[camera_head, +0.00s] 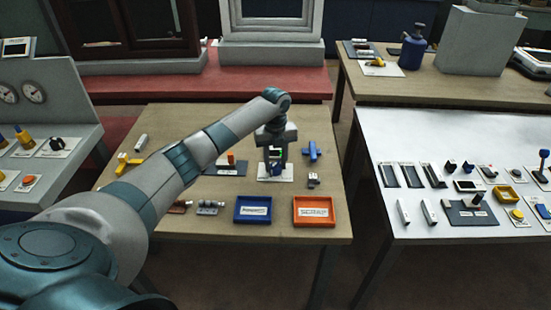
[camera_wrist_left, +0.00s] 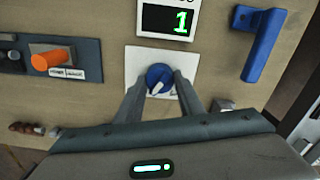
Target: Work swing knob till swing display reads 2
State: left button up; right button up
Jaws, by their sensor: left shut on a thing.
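The swing knob is a round blue knob with a white pointer (camera_wrist_left: 158,77) on a white plate (camera_wrist_left: 133,62) in the left wrist view. My left gripper (camera_wrist_left: 160,88) is shut on the knob, one finger on each side. The display (camera_wrist_left: 167,21) just above the plate reads a green 1; its label is cut off at the top edge. In the head view my left gripper (camera_head: 276,160) reaches down over the white plate (camera_head: 262,176) on the wooden table and hides the knob. My right gripper does not show.
A blue handle-like piece (camera_head: 312,151) lies right of the plate. A dark panel with an orange knob (camera_wrist_left: 50,60) is to the left. A blue tray (camera_head: 252,221) and an orange tray (camera_head: 338,224) stand at the table's front.

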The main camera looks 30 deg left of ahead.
pick_arm(q)
jog(key=n+p, duration=0.2)
jog(key=n, duration=0.1)
jog(key=shift+r, duration=0.3)
jog(key=n+p, duration=0.3)
jog(key=n, duration=0.1)
jog(key=shift+p, duration=0.4)
jog(key=n+p, duration=0.2)
jog(key=n, duration=0.3)
jog(key=shift+f+p, duration=0.1)
jog(key=shift+p, duration=0.3)
jog(key=shift+f+n+p, duration=0.1)
jog(key=shift+n+p, duration=0.7)
jog(key=shift+n, duration=0.7)
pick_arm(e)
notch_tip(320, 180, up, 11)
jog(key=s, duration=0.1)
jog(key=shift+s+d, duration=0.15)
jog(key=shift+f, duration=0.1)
pick_arm(q)
jog(key=o, duration=1.1)
jog(key=shift+c, duration=0.2)
